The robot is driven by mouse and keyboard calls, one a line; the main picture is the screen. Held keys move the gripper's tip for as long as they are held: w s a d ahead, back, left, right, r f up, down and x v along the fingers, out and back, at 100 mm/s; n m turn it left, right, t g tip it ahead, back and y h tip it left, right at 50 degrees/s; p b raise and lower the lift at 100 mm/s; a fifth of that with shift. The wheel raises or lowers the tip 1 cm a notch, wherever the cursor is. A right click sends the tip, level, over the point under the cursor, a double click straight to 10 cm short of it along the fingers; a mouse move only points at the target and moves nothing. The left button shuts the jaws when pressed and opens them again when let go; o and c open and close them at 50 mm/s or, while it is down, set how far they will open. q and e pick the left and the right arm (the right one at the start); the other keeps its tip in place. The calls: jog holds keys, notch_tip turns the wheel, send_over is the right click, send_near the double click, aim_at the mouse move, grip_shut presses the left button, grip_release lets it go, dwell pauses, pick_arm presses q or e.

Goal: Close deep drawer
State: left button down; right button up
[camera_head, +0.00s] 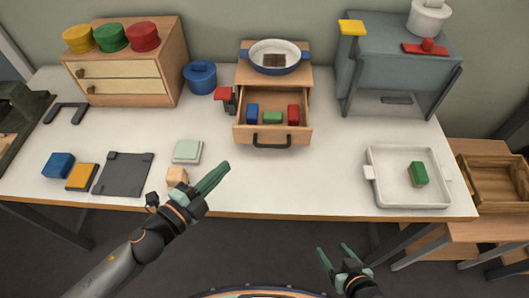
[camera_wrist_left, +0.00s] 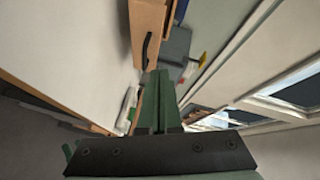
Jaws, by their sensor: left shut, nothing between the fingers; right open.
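The deep drawer (camera_head: 272,137) is pulled out from the small wooden cabinet (camera_head: 300,76) in the middle of the table. My right gripper (camera_head: 335,252) is open and empty, off the table's front edge.
A pan (camera_head: 274,56) sits on the cabinet. A red-topped item (camera_head: 223,95) stands close to the drawer's left side. A white tray (camera_head: 400,198) is at right. Table before the drawer is clear.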

pick_arm(q)
jog(key=s+d+f+m+g+h, duration=0.2)
jog(key=s+d+m+g+h, duration=0.1)
jog(key=m, duration=0.2)
jog(key=p, duration=0.2)
send_near(276, 147)
jog(key=d, duration=0.4)
jog(key=shift+s, duration=0.25)
jog(key=w, duration=0.1)
jog(key=w+f+b, duration=0.1)
jog(key=w, duration=0.1)
jog(key=shift+w+d, duration=0.2)
jog(key=shift+w, duration=0.45)
